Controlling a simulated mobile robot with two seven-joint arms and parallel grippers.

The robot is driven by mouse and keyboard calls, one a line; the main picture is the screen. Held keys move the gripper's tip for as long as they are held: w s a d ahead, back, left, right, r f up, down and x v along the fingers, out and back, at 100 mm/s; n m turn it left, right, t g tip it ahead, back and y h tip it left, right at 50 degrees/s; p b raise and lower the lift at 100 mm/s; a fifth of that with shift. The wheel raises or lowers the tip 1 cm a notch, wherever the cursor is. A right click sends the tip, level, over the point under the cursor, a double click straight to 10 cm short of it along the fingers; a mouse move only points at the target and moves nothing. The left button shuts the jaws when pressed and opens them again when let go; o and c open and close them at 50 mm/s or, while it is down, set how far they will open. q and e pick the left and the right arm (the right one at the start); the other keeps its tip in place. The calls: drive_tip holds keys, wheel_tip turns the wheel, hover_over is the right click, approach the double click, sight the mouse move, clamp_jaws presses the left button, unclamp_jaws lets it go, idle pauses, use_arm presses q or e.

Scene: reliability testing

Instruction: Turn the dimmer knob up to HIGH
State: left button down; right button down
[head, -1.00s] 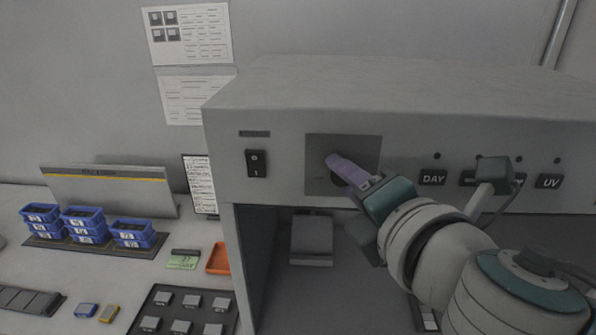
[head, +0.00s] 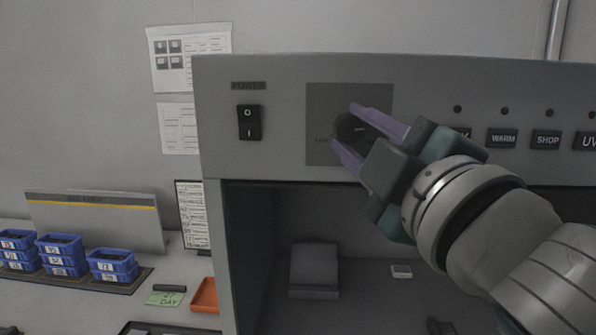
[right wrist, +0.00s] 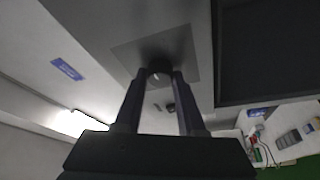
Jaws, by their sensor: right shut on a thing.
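The dimmer knob (head: 347,129) is dark and round and sits on a grey square plate (head: 322,101) on the front panel of the light booth (head: 285,110). My right gripper (head: 352,126) reaches in from the right, its two purple fingers on either side of the knob and shut on it. The right wrist view shows the knob (right wrist: 159,69) between the fingertips (right wrist: 158,78). The fingers and arm hide part of the plate and its small lettering, so I cannot read the knob's setting. My left gripper is not in view.
A power switch (head: 249,122) is left of the plate. WARM (head: 503,139) and SHOP (head: 547,140) buttons are to the right, another partly behind my arm. Below is the open booth. Blue bins (head: 60,255) and an orange tray (head: 205,295) stand on the left bench.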

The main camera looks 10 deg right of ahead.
drive_tip(key=m+h+b, duration=0.1)
drive_tip(key=m+b, duration=0.1)
drive_tip(key=m+t+b, duration=0.1)
drive_tip(key=m+b, duration=0.1)
drive_tip(key=shift+f+m+h, duration=0.3)
drive_tip(key=shift+f+h, duration=0.05)
drive_tip(key=shift+h, duration=0.05)
drive_tip(key=shift+a+r+m+t+h+b, duration=0.15)
drive_tip(key=shift+m+t+h+b, duration=0.25)
drive_tip(key=shift+m+b, duration=0.65)
drive_tip(key=c, duration=0.5)
unclamp_jaws()
